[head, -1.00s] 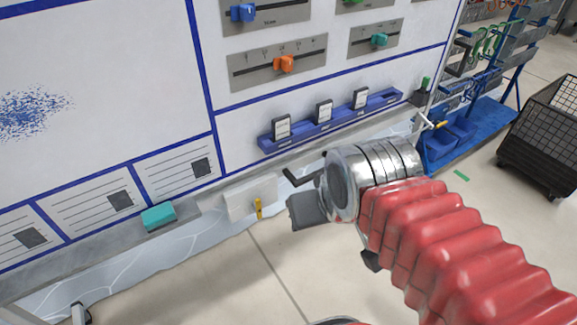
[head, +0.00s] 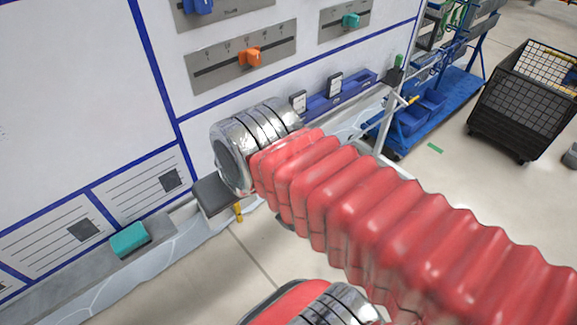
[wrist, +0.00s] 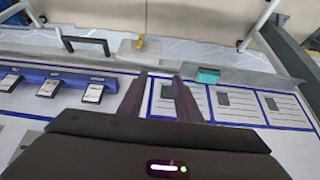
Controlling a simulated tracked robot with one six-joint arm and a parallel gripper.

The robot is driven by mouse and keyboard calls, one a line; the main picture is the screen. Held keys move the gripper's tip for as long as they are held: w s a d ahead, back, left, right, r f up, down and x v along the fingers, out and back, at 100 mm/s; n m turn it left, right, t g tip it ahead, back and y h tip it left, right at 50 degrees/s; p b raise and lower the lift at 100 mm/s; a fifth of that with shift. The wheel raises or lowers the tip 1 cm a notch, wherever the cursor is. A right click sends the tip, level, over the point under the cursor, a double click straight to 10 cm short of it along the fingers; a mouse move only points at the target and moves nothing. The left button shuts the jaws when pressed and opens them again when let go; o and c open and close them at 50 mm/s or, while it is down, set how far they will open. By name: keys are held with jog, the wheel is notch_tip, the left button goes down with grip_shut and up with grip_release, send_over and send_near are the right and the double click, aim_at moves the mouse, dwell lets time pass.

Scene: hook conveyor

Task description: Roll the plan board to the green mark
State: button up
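The plan board (head: 60,90) is a large white panel with blue lines, sliders and a grey lower ledge, filling the left of the head view. It shows upside down in the wrist view (wrist: 228,103). A black handle (wrist: 85,44) juts from its ledge there, left of my fingers; my arm hides it in the head view. The green mark (head: 435,148) is a short strip on the floor, right of the board. My gripper (wrist: 160,95) has two dark fingers apart with nothing between them, in front of the board's lower part. In the head view my wrist hides the fingertips.
A teal eraser (head: 130,239) lies on the ledge. A blue card holder (head: 340,98) is fixed above it. A blue rack trolley (head: 440,105) stands behind the board's right end, and a black mesh cart (head: 525,105) farther right. The floor around the green mark is clear.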

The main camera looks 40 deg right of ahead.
jog(key=shift+o, duration=0.6)
jog(key=w+f+m+g+y, duration=0.4)
jog(key=w+f+m+y, duration=0.25)
jog(key=f+m, duration=0.6)
jog(key=w+d+f+m+t+y, duration=0.45)
jog(key=w+d+m, duration=0.5)
jog(key=m, duration=0.55)
jog(key=d+f+m+t+h, duration=0.1)
jog(key=d+f+m+t, duration=0.75)
jog(key=d+m, duration=0.5)
jog(key=s+d+f+m+t+h, duration=0.1)
jog(key=s+d+f+m+h, duration=0.2)
jog(key=d+f+m, duration=0.3)
jog(key=s+d+f+m+t+h, duration=0.2)
jog(key=s+d+f+m+h, duration=0.1)
jog(key=d+f+m+h, duration=0.3)
notch_tip(320, 180, down, 2)
jog(key=shift+d+f+m+h, duration=0.1)
jog(key=shift+d+m+h, duration=0.25)
jog(key=shift+d, duration=0.6)
